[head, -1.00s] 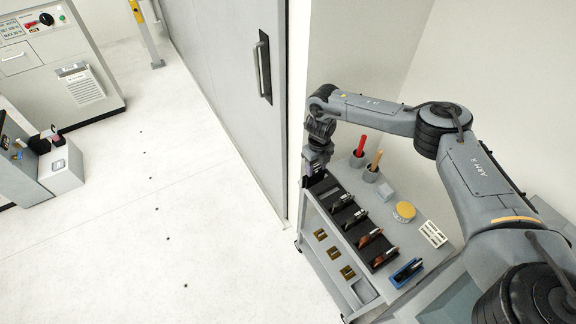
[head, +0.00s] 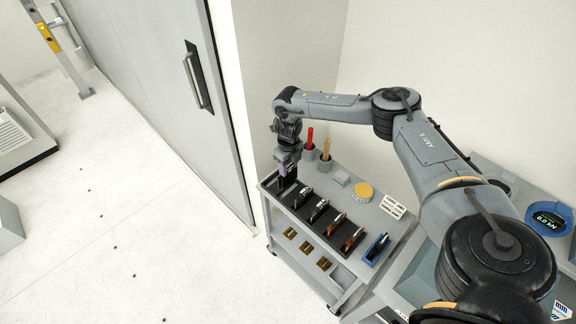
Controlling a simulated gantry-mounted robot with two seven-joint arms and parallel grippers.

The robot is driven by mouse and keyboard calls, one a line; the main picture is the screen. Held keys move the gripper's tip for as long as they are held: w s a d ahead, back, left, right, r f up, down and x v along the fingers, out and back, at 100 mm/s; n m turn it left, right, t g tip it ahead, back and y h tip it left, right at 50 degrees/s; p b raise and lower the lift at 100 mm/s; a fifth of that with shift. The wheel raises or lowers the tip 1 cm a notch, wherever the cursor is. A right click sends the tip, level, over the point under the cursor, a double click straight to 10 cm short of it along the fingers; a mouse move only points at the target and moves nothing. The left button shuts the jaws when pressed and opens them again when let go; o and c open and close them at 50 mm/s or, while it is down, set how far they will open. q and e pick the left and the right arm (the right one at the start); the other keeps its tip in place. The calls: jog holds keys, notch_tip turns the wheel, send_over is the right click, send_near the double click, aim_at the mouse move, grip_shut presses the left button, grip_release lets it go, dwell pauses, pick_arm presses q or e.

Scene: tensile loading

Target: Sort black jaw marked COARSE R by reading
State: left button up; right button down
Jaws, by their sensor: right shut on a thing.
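My right gripper (head: 287,166) points down over the far-left end of the black rack (head: 327,236) on the grey cart. It is shut on a dark piece at the leftmost slot. The piece is mostly hidden by the fingers, and I cannot tell whether it sits in the slot or is just above it. Several other jaws stand in the rack: black ones (head: 318,209) on the left and orange-brown ones (head: 353,238) on the right. Their markings are too small to read. My left gripper is not in view.
On the cart top (head: 352,207) stand cups with a red handle (head: 310,138) and a tan handle (head: 326,149), a yellow round tin (head: 364,191), a white label card (head: 392,207) and a blue holder (head: 376,249). Brass pieces (head: 306,248) lie below. A grey door (head: 160,90) is at left.

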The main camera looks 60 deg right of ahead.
aim_at(288, 177)
jog(key=shift+w+r+p, duration=0.1)
jog(key=shift+r+p, duration=0.1)
jog(key=shift+p, duration=0.15)
jog(key=shift+f+b, duration=0.55)
jog(key=shift+f, duration=0.2)
jog(key=shift+f+b, duration=0.6)
jog(key=shift+f, duration=0.65)
jog(key=shift+p, duration=0.35)
jog(key=shift+f, duration=0.35)
jog(key=shift+f+b, duration=0.75)
jog(key=shift+f, duration=0.1)
jog(key=shift+f+b, duration=0.5)
jog(key=shift+f, duration=0.25)
